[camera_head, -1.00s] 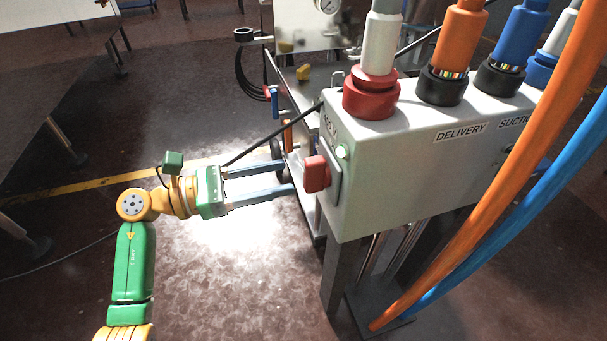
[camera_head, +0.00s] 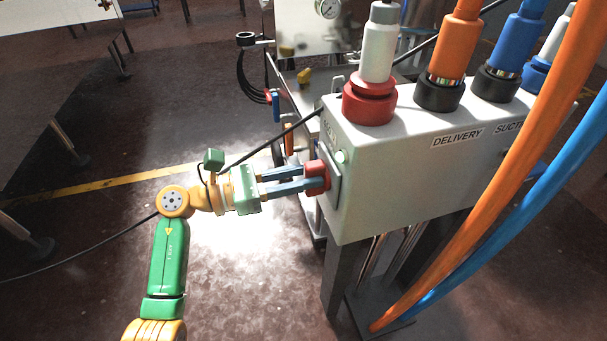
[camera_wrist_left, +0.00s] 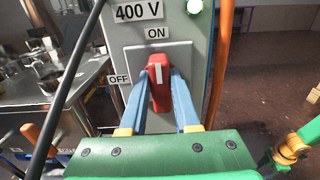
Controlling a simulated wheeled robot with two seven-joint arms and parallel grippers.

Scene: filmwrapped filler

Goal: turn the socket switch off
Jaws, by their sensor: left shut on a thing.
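The socket switch is a red knob (camera_head: 314,172) on the left end of a grey box (camera_head: 405,190). In the left wrist view the knob (camera_wrist_left: 160,98) stands upright on a pale plate, its white mark pointing up toward the ON label (camera_wrist_left: 157,33). The OFF label (camera_wrist_left: 119,79) is to its left. My left gripper (camera_head: 322,177) is shut on the knob, one blue finger on each side. A lit green lamp (camera_head: 341,156) is beside the plate, also visible in the left wrist view (camera_wrist_left: 195,6).
A red plug (camera_head: 369,103) and several other plugs stand on top of the box. An orange hose (camera_head: 535,130) and a blue hose (camera_head: 530,205) hang before it. A dark cable (camera_head: 265,142) runs behind my left gripper.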

